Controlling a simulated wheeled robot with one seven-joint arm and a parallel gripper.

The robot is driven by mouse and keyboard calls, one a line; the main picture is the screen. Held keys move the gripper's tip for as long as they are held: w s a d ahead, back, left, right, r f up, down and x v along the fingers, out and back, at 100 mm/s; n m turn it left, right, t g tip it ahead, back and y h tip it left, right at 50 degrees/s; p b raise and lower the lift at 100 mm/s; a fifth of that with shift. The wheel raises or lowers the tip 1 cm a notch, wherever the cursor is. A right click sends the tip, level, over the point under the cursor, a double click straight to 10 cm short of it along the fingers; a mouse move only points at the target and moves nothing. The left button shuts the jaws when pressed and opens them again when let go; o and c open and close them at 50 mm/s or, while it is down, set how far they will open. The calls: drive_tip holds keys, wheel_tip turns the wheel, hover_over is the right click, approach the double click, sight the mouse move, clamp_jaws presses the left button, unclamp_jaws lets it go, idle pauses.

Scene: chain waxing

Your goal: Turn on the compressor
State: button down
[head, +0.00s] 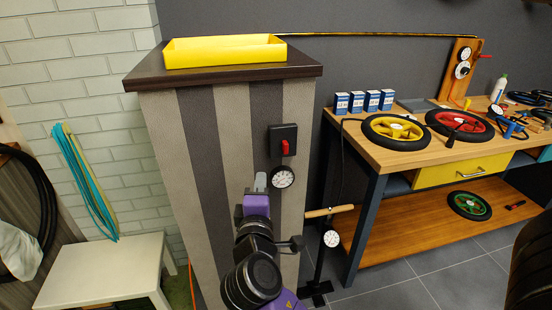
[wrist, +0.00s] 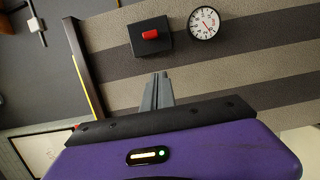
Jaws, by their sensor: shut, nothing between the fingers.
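A striped grey and beige cabinet (head: 190,150) with a dark top stands in the middle of the head view. On its front is a black switch box (head: 273,140) with a red knob (head: 285,148). In the wrist view the switch box (wrist: 137,38) and red knob (wrist: 150,33) show upper middle. A round white gauge (head: 283,177) sits just below the switch; it also shows in the wrist view (wrist: 204,23). My gripper (head: 260,180) is shut and empty, left of the gauge and below the switch. In the wrist view its fingertips (wrist: 162,76) are apart from the switch.
A yellow tray (head: 225,51) lies on the cabinet top. A floor pump (head: 330,238) with a wooden handle stands right of the cabinet. A workbench (head: 400,150) with wheels and blue boxes is further right. A white stool (head: 105,270) is at left.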

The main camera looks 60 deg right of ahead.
sight(285, 147)
drive_tip(key=p+x, duration=0.1)
drive_tip(key=x, duration=0.2)
drive_tip(key=s+p+x, duration=0.1)
drive_tip(key=x, duration=0.3)
drive_tip(key=s+d+p+x, duration=0.1)
drive_tip(key=x, duration=0.2)
drive_tip(key=shift+d+r, duration=0.1)
drive_tip(key=shift+d, duration=0.3)
drive_tip(key=shift+s+d, duration=0.45)
